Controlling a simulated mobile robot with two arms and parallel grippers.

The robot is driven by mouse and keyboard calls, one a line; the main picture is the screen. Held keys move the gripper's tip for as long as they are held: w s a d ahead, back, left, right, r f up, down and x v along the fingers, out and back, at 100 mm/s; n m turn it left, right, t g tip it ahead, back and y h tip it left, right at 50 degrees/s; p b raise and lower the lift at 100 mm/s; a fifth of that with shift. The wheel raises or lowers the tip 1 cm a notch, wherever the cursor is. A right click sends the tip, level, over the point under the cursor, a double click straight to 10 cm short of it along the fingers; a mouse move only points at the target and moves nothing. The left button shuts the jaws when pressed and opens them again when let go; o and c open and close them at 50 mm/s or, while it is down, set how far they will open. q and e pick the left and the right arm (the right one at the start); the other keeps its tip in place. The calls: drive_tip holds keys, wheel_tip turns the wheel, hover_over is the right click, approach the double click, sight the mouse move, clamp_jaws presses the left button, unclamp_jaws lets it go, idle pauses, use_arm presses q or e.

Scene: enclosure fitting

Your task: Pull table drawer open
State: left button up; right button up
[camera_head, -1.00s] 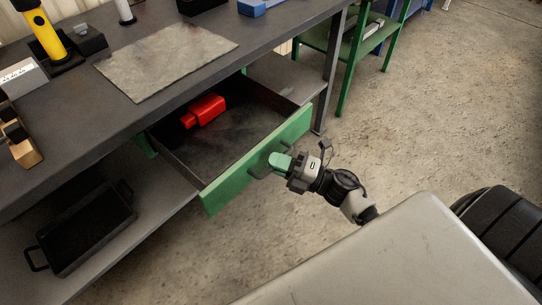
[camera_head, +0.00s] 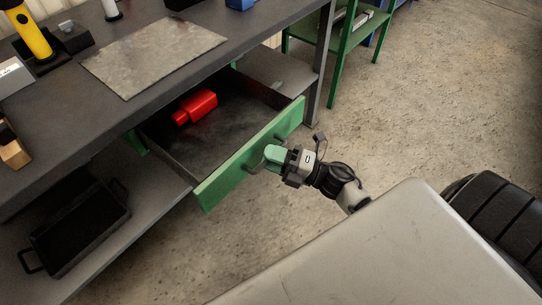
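The table drawer (camera_head: 222,176) is pulled out from under the dark workbench. Its front is green, its inside dark, and a dark bar handle (camera_head: 254,168) sits on the front. My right gripper (camera_head: 272,154) is at the middle of the handle, its green fingers over the bar. It appears shut on the handle, though the far finger is hidden. My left gripper is not in view.
A red object (camera_head: 197,105) lies inside the drawer. A black tray (camera_head: 75,235) stands on the lower shelf. A grey plate (camera_head: 155,55) lies on the workbench (camera_head: 110,120).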

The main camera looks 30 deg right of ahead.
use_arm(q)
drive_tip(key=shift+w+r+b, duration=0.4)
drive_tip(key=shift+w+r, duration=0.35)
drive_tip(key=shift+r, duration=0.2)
use_arm(e)
drive_tip(key=v, duration=1)
drive_tip(key=shift+s, duration=0.2)
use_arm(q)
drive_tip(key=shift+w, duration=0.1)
use_arm(e)
drive_tip(key=shift+d+f, duration=0.1)
drive_tip(key=shift+d, duration=0.05)
